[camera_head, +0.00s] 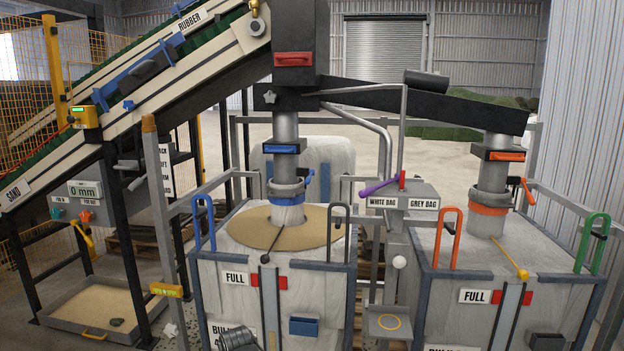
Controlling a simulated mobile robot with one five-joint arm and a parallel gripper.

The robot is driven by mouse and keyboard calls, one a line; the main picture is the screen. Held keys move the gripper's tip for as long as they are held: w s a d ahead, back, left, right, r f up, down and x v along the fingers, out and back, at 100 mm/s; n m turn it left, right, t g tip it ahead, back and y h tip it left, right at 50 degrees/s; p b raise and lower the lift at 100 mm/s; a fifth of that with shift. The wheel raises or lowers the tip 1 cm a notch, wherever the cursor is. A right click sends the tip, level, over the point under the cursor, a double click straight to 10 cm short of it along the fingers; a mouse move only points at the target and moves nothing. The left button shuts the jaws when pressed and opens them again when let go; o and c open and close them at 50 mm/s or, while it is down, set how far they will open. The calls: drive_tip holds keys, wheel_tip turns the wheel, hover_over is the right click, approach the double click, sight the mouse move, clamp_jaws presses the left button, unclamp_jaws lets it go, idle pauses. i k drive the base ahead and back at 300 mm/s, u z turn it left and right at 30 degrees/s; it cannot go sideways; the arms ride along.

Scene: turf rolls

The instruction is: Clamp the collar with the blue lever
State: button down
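The left filling spout hangs over the left bag. A grey collar (288,192) sits around its lower end, just above the bag's opening. A small blue lever (307,178) is at the right side of this collar, standing roughly upright. Whether the lever is clamped or loose I cannot tell at this size. The spout's cloth end (289,214) hangs below the collar into the sandy top (250,232) of the left bag.
A blue-handled slide (281,149) sits above the collar. A purple lever (379,187) is on the post between the bags. The right spout has an orange collar (488,209). Blue (203,222) and dark (339,232) loops rise at the left bag's corners. A conveyor fills the left.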

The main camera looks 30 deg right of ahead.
sight(309, 178)
drive_tip(key=u, duration=0.65)
drive_tip(key=i, duration=1.35)
drive_tip(key=z, duration=0.05)
